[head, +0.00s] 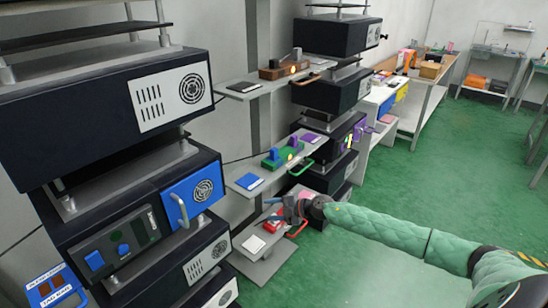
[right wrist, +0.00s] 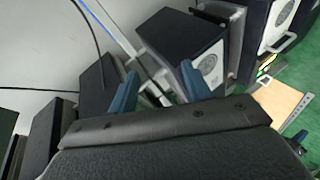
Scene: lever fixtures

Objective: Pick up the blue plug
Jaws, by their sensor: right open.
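A small blue block (head: 273,155), which may be the blue plug, stands upright on a green base (head: 284,160) on the middle wall shelf. A purple block (head: 293,141) stands beside it. My right gripper (head: 288,206) is below that shelf, close to a red fixture (head: 273,222) on the low shelf, and apart from the blue block. In the right wrist view its two blue fingers (right wrist: 158,88) are spread with nothing between them. No blue plug can be made out in that view. My left gripper is not in view.
A second rack (head: 330,90) stands behind the shelves. Shelf edges and green handles (head: 300,167) are near my right gripper. Green floor (head: 440,170) is clear at right.

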